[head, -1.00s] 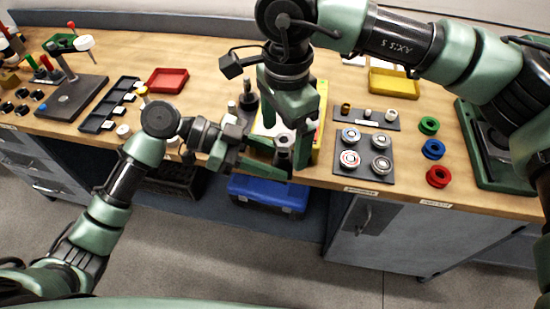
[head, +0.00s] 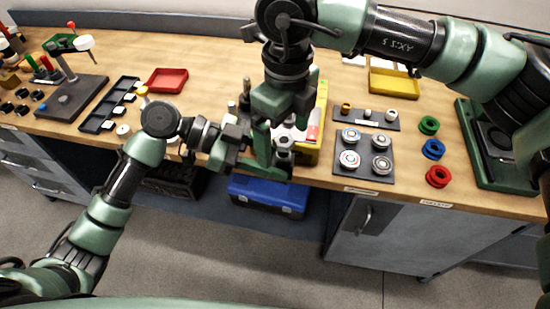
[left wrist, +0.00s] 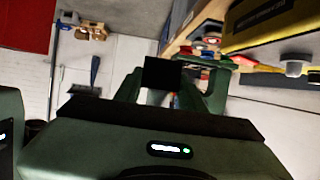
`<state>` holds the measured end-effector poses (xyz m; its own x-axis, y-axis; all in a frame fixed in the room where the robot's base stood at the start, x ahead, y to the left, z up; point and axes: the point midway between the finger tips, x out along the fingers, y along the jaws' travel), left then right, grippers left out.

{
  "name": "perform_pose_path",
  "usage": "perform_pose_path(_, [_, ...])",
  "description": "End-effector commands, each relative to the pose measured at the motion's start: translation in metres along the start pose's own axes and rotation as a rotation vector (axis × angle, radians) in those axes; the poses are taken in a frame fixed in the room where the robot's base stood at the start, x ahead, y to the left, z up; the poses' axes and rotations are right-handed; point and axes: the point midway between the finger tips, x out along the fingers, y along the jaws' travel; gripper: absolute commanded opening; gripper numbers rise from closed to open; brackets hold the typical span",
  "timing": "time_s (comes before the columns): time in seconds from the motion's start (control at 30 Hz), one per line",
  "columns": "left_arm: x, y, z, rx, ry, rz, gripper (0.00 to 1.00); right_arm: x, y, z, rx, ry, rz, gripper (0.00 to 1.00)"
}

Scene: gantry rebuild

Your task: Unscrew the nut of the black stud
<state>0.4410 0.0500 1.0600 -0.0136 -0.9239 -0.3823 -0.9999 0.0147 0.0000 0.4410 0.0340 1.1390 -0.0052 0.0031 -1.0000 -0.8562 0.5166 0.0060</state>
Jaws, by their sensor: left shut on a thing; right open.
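My left gripper (head: 268,166) is shut on the black stud (head: 284,158) and holds it at the table's front edge. In the left wrist view the stud (left wrist: 163,76) shows as a dark block between the two green fingers. A grey nut (head: 284,143) appears at the stud's upper end, small and partly hidden. My right gripper (head: 278,132) is open, pointing down from above, with its fingers close around the top of the stud. I cannot tell whether a finger touches the nut.
Behind the grippers stands a yellow-sided box (head: 321,118), partly hidden. To the right are a dark plate with several round pieces (head: 392,143) and coloured rings (head: 433,149). A black slotted tray (head: 94,124) and red tray (head: 167,80) lie left.

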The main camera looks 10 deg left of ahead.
Motion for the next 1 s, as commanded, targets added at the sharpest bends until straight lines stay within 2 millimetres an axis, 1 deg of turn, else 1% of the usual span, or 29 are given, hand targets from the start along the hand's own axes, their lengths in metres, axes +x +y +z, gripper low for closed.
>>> perform_pose_path(0.03, [-0.0004,-0.0003,-0.0017,0.002,0.003,-0.001,0.0,-0.0002,-0.0001,0.0,0.0,0.0,0.0,0.91])
perform_pose_path(0.07, [-0.0004,-0.0003,-0.0017,0.002,0.003,-0.001,0.0,-0.0003,-0.0001,0.0,-0.001,0.0,0.0,0.83])
perform_pose_path(0.1, [-0.0004,-0.0003,-0.0016,0.002,0.003,-0.001,0.0,-0.0003,-0.0001,0.0,-0.001,0.0,0.0,0.71])
perform_pose_path(0.17, [-0.0004,-0.0003,-0.0016,0.002,0.003,-0.001,0.0,-0.0003,-0.0002,0.0,-0.001,0.0,0.0,0.55])
perform_pose_path(0.2, [-0.0004,-0.0003,-0.0016,0.002,0.003,-0.001,0.0,-0.0003,-0.0002,0.0,-0.002,0.0,0.0,0.44])
perform_pose_path(0.27, [-0.0004,-0.0003,-0.0016,0.002,0.003,-0.001,0.0,-0.0003,-0.0002,0.0,-0.002,0.0,0.0,0.27])
perform_pose_path(0.3, [-0.0004,-0.0003,-0.0016,0.002,0.003,-0.001,0.0,-0.0003,-0.0002,0.0,-0.002,0.0,0.0,0.16])
perform_pose_path(0.37, [-0.0004,-0.0003,-0.0016,0.002,0.003,-0.001,0.0,-0.0003,-0.0002,0.0,-0.002,0.0,0.0,0.0])
perform_pose_path(0.47, [-0.0004,-0.0002,-0.0016,0.002,0.003,-0.001,0.0,-0.0003,-0.0002,0.0,-0.005,0.0,-0.001,0.0])
perform_pose_path(0.57, [-0.0004,-0.0002,-0.0016,0.002,0.003,-0.001,0.0,-0.0003,-0.0002,0.0,-0.062,0.0,-0.001,0.0])
perform_pose_path(0.67, [-0.0004,-0.0002,-0.0016,0.002,0.003,-0.001,0.0,-0.0004,-0.0002,0.0001,-0.201,0.0,-0.001,0.0])
perform_pose_path(1.0, [-0.0004,-0.0001,-0.0016,0.002,0.003,0.0,0.0,-0.0007,-0.0006,-0.0001,-0.743,0.001,-0.002,0.0])
